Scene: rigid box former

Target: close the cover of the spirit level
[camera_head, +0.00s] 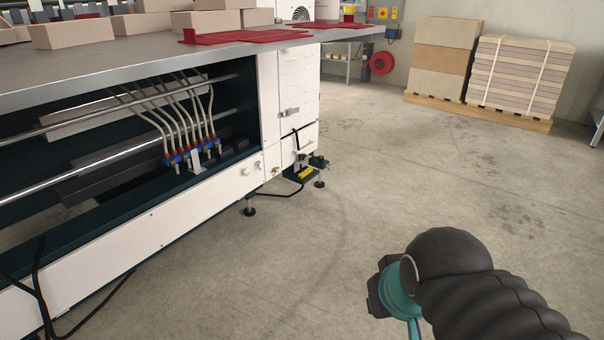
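A small yellow item (306,173), which may be the spirit level, sits low at the near right corner of the white machine, on a dark bracket close to the floor. It is too small to tell whether a cover is on it or how that cover stands. My arm, in a black ribbed sleeve with a teal joint, reaches in from the bottom right. It is well apart from the yellow item, across open floor. My gripper's fingers do not show.
The white machine (200,205) fills the left, with a metal tabletop (120,62) jutting out above the corner. Levelling feet (249,210) and black cables (288,192) are by its base. Stacked boards on a pallet (475,110) stand at the back right. The concrete floor between is clear.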

